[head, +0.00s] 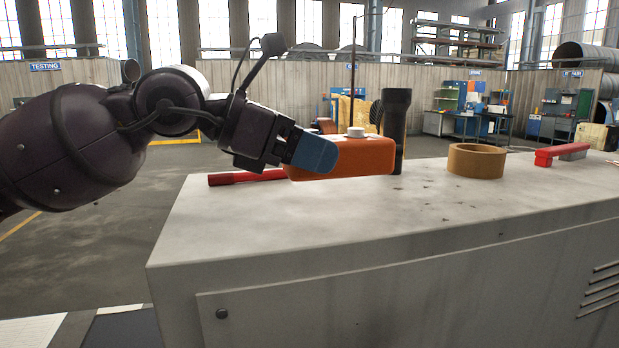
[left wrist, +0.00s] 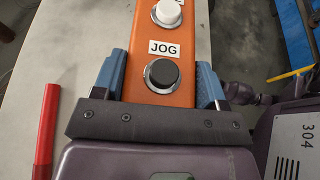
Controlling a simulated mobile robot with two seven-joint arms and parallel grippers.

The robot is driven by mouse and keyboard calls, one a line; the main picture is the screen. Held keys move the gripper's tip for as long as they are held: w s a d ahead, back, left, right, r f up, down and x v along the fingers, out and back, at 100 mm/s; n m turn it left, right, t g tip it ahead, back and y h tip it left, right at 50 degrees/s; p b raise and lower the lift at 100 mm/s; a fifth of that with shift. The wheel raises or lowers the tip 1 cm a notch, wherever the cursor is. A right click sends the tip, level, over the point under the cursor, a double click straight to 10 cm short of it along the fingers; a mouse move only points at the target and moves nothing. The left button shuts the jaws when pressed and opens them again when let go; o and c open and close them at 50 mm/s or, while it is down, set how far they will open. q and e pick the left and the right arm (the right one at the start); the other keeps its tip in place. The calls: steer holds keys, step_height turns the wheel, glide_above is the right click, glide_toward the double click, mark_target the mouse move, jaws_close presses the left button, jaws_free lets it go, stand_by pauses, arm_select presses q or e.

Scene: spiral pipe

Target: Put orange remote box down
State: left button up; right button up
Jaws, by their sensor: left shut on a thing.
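The orange remote box (head: 358,158) is an orange block with a white button on top, in the middle of the head view. My left gripper (head: 318,153) is shut on its left end, with blue fingertips on its sides. In the left wrist view the orange remote box (left wrist: 161,88) lies between the two blue fingers (left wrist: 161,80). It shows a black button, a JOG label and a white button. The box is at or just above the grey cabinet top (head: 300,205); I cannot tell whether it touches. My right gripper is not in view.
A red tool or pen (head: 245,177) lies at the cabinet's left edge. A black flashlight (head: 396,125) stands upright just behind the box. A tan tape roll (head: 477,160) and a red-handled tool (head: 560,154) are farther right. The cabinet's front area is clear.

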mark_target(310, 181)
arm_select(q)
steer(key=shift+f, duration=1.9)
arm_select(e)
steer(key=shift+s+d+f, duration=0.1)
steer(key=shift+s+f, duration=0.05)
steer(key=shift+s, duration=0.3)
arm_select(q)
steer(key=shift+f, duration=0.15)
steer(key=o, duration=0.7)
steer(key=shift+f, duration=0.1)
steer(key=o, duration=0.4)
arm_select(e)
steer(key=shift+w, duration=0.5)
